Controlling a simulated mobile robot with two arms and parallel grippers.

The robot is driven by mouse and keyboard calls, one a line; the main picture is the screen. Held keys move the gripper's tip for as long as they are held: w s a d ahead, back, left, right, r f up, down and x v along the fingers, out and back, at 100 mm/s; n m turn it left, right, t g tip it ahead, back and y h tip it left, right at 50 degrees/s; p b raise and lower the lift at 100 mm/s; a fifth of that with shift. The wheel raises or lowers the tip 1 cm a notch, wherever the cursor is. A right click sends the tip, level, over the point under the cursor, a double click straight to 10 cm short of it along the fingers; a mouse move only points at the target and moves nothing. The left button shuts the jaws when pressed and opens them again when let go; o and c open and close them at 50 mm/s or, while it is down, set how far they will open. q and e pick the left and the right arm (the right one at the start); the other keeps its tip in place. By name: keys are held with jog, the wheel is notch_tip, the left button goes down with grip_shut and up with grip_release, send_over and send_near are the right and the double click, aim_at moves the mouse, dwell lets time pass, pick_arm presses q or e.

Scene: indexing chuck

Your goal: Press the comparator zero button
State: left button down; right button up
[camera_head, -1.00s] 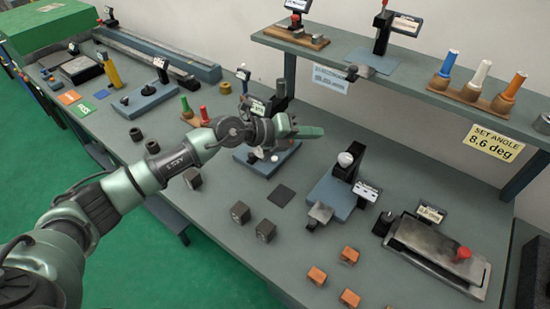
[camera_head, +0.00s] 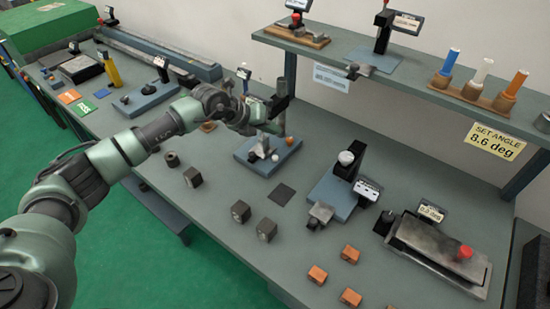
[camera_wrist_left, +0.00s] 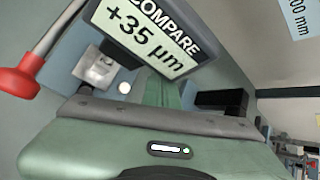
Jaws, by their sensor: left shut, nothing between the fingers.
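The comparator has a blue base (camera_head: 243,153) and a dark post near the middle of the table. Its display (camera_wrist_left: 150,32) reads COMPARE +35 µm in the left wrist view. A small white round button (camera_wrist_left: 124,88) shows beside a silver block (camera_wrist_left: 97,67) on the base; a small white spot (camera_head: 275,158) also shows there in the head view. I cannot read any label on it. My left gripper (camera_head: 277,129) is shut and empty, above the back of the comparator base near the post. It hides part of the comparator. My right gripper is not in view.
A red-knobbed lever (camera_wrist_left: 20,76) stands close by at the left of the wrist view. A second blue-based gauge (camera_head: 333,190) and a grey fixture with a red knob (camera_head: 463,253) stand to the right. Dark blocks (camera_head: 240,211) and orange blocks (camera_head: 350,254) lie in front.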

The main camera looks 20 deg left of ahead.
pick_arm(q)
jog(key=b, duration=0.5)
send_over(272, 159)
notch_tip(272, 159, down, 7)
jog(key=shift+d+f, duration=0.1)
jog(key=shift+f, duration=0.45)
dwell(1.2)
jog(key=shift+f+b, duration=0.35)
jog(key=shift+f, duration=0.1)
jog(key=shift+s+f+b, duration=0.1)
jog(key=shift+f+b, duration=0.25)
jog(key=shift+f, duration=0.2)
dwell(0.6)
jog(key=shift+r, duration=0.1)
jog(key=shift+r+p, duration=0.8)
jog(key=shift+r, duration=0.05)
